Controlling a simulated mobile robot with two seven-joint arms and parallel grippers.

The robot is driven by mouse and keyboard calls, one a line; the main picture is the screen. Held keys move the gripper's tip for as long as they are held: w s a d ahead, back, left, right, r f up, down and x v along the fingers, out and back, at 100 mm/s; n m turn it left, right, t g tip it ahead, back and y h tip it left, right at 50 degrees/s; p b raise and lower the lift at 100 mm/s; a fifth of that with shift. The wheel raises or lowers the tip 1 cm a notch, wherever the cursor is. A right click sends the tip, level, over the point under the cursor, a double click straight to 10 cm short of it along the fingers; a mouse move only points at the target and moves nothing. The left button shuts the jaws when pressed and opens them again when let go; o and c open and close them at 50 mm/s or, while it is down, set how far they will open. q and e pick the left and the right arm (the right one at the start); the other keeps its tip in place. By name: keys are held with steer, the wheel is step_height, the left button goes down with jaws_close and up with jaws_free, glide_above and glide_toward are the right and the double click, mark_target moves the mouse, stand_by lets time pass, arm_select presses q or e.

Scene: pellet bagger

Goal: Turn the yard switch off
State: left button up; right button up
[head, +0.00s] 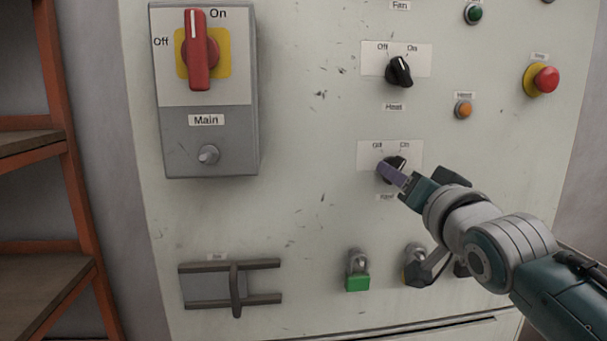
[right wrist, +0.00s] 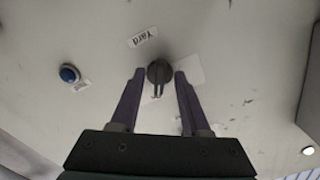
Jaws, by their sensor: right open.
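The yard switch (head: 399,162) is a black rotary knob on a white Off/On plate, low on the panel's right half. Its visible part leans toward On in the head view, but the gripper partly covers it. In the right wrist view the knob (right wrist: 159,70) shows between the two fingertips, beside the "Yard" label (right wrist: 143,37). My right gripper (head: 394,174) is open at the knob, with a finger on each side (right wrist: 159,77). I cannot tell whether the fingers touch it. My left gripper is out of view.
A red main switch (head: 201,55) is at upper left. A red stop button (head: 544,80), an orange lamp (head: 463,109) and a green padlock (head: 357,283) surround the area. Orange shelving (head: 75,190) stands left.

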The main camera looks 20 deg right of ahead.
steer(key=shift+c, duration=0.3)
jaws_close()
stand_by(0.3)
